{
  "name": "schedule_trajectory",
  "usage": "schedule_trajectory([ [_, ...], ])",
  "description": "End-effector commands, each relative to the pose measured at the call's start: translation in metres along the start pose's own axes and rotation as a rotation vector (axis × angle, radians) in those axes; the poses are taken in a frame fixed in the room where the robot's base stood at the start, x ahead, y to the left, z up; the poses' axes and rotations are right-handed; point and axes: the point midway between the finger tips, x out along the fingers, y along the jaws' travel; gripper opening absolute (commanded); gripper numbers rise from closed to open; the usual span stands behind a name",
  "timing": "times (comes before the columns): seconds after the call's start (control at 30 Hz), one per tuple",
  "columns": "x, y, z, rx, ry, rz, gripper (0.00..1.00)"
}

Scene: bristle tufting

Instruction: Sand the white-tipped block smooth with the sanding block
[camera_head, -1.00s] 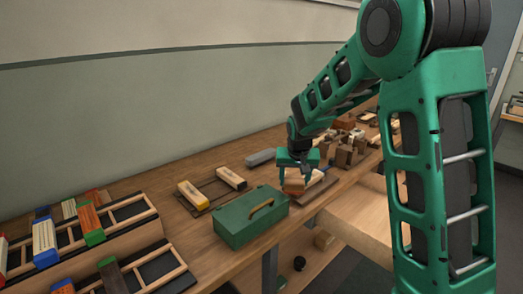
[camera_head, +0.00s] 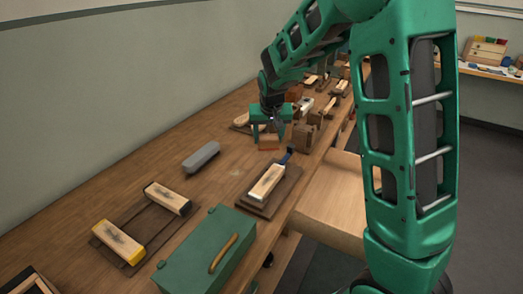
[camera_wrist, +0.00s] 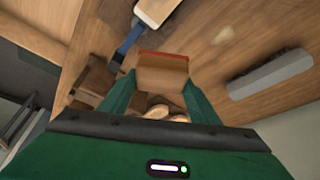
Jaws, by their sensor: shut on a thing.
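My gripper (camera_head: 271,132) is shut on the sanding block (camera_head: 268,142), a wooden block with an orange-red face. In the wrist view the sanding block (camera_wrist: 163,72) sits between the fingers. It is over the bench beyond the white-tipped block; whether it touches the bench I cannot tell. The white-tipped block (camera_head: 267,181) is pale wood with a dark mark on top and a pale near end. It lies on a dark board (camera_head: 285,190) with a blue clamp-like piece (camera_head: 287,156) at its far end. Part of it shows at the top of the wrist view (camera_wrist: 157,10).
A green toolbox (camera_head: 205,250) stands in front. A tray (camera_head: 150,226) at left holds a yellow-tipped block (camera_head: 118,243) and a dark-tipped block (camera_head: 168,198). A grey oblong block (camera_head: 201,157) lies behind. Brown wooden blocks (camera_head: 303,136) crowd beside my gripper. Bench between is clear.

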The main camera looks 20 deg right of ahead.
Motion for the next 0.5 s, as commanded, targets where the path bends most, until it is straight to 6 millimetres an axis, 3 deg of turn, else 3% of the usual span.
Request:
schedule_trajectory([
  [0.3, -0.002, 0.0, 0.002, 0.012, -0.003, 0.005, 0.38],
  [0.37, -0.006, -0.004, 0.009, 0.037, -0.007, 0.014, 0.38],
  [0.5, -0.026, -0.017, 0.041, 0.162, -0.026, 0.065, 0.38],
])
